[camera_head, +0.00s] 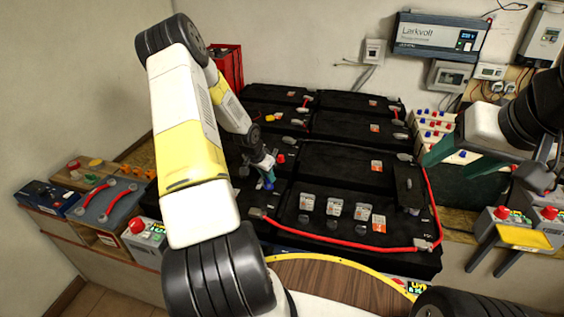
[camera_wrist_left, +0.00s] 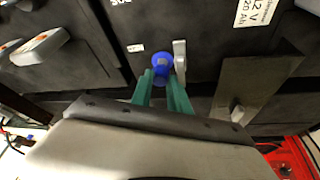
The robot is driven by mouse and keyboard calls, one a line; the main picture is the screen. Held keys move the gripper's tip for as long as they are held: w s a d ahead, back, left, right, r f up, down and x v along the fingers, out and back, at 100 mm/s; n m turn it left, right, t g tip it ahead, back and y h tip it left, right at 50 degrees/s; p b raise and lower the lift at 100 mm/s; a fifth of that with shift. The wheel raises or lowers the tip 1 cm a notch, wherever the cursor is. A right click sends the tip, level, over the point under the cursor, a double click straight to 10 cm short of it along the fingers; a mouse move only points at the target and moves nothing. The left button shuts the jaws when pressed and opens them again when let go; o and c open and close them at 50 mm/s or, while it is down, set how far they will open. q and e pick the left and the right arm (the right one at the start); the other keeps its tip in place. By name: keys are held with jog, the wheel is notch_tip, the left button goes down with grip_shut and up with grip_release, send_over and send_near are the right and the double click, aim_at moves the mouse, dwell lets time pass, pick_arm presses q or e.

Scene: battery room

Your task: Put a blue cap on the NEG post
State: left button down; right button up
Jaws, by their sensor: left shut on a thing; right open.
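My left gripper (camera_head: 262,166) is low over the near left part of the black batteries, shut on a blue cap (camera_head: 268,184). In the left wrist view the blue cap (camera_wrist_left: 162,66) sits at the tips of the green fingers (camera_wrist_left: 161,88), beside an upright grey metal tab (camera_wrist_left: 180,60). I cannot tell whether the cap touches a post, and the NEG post is not clearly identifiable. A red cap (camera_head: 281,158) is just right of the gripper in the head view. My right gripper (camera_head: 461,158) is open and empty, with its green fingers spread, at the right.
Several black batteries (camera_head: 330,160) fill the bench, with a red cable (camera_head: 335,242) along the near edge. A white rack (camera_head: 424,127) of red and blue caps stands at the back right. A wooden tray (camera_head: 70,172) with coloured pieces is at the left.

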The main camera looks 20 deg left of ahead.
aim_at(267, 186)
pick_arm(q)
jog(key=shift+s+a+f, duration=0.25)
jog(key=shift+f, duration=0.5)
jog(key=shift+s+a+f, duration=0.2)
jog(key=shift+s+f, duration=0.05)
jog(key=shift+f, duration=0.45)
dwell(1.6)
jog(key=c, duration=1.2)
grip_release()
jog(key=c, duration=0.4)
jog(key=shift+o, duration=1.5)
jog(key=shift+w+a+r, duration=0.1)
jog(key=shift+w+r, duration=0.2)
jog(key=shift+r, duration=0.5)
jog(key=shift+w+a+r, duration=0.1)
jog(key=shift+a+r, duration=0.05)
jog(key=shift+r, duration=0.65)
jog(key=shift+w+a+r, duration=0.1)
jog(key=shift+r, duration=0.65)
jog(key=shift+s+r, duration=0.15)
jog(key=shift+r, duration=0.1)
jog(key=shift+d+r, duration=0.25)
jog(key=shift+r, duration=0.6)
jog(key=shift+d+r, duration=0.2)
jog(key=shift+r, duration=0.6)
